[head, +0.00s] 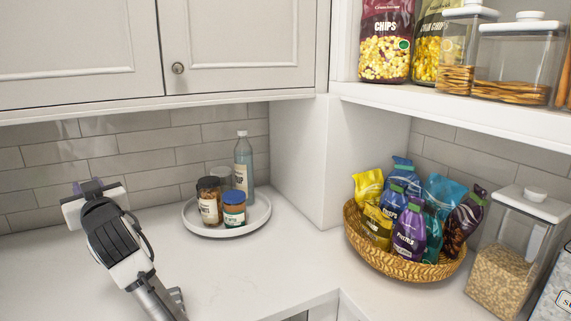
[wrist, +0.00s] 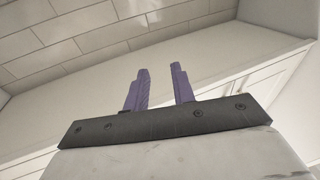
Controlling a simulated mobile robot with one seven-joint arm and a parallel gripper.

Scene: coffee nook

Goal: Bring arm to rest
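My arm rises from the bottom left of the head view over the white counter. My gripper (head: 88,186) is at its upper end, in front of the tiled wall and below the upper cabinet. In the wrist view, my gripper (wrist: 159,88) shows two purple fingers standing apart with a gap between them. Nothing is between the fingers. The gripper is clear of the objects on the counter, to the left of the round tray.
A round white tray (head: 246,226) holds jars and a bottle (head: 244,160). A wicker basket (head: 375,256) holds snack bags. A clear container (head: 500,270) stands at right. A shelf (head: 450,109) with food is above. The upper cabinet (head: 80,50) overhangs the counter (head: 240,275), whose front middle is clear.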

